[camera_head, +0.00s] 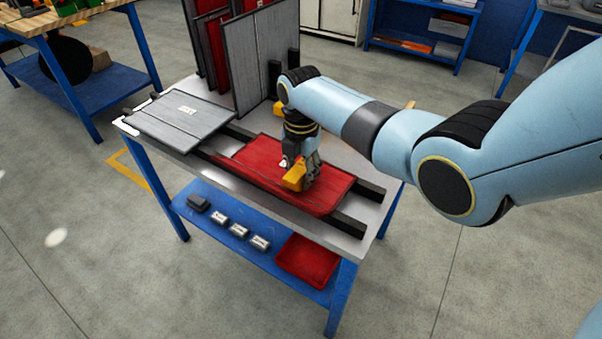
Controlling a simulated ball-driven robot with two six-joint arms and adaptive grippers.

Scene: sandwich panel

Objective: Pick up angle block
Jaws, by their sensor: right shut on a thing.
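A yellow-orange block, which looks like the angle block (295,179), is at my right gripper (304,174), over the red panel (258,162) on the table. My right gripper points down and is shut on this block. The fingers and wrist hide part of it, and I cannot tell whether it touches the panel. Another small yellow piece (277,108) shows behind my wrist, beside the upright panels. My left gripper is not in view.
A grey panel (180,121) lies on dark rails at the table's left. Grey and red panels (262,58) stand upright at the back. The lower shelf holds several small blocks (239,230) and a red tray (308,259). Open floor surrounds the table.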

